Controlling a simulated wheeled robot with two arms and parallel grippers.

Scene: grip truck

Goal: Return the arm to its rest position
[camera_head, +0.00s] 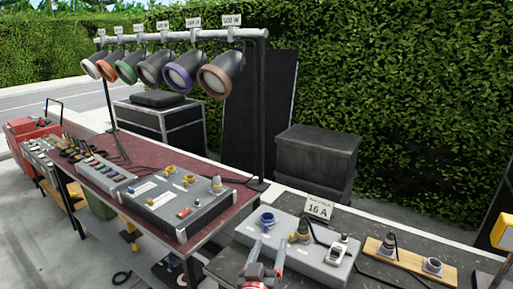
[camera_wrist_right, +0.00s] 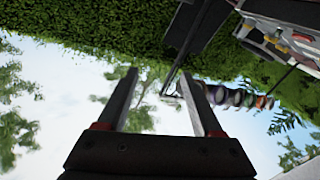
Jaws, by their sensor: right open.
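My right gripper (camera_head: 268,246) shows at the bottom of the head view, in front of the grey box with sockets on the dark table. Its two fingers point away from me and stand apart. In the right wrist view the open gripper (camera_wrist_right: 160,78) has nothing between its fingers; sky, trees and hedge show beyond them. That view is tilted, with the row of lamps (camera_wrist_right: 235,97) small and far off. Most of the right arm is out of the head view. My left gripper is in neither view.
The grey socket box (camera_head: 320,262) sits beyond and beside the right gripper, near a "16 A" sign (camera_head: 318,209). A wooden board (camera_head: 409,259) with connectors lies right. A red-topped table (camera_head: 226,222) holds a control box (camera_head: 178,206). Lamps (camera_head: 182,76) hang above.

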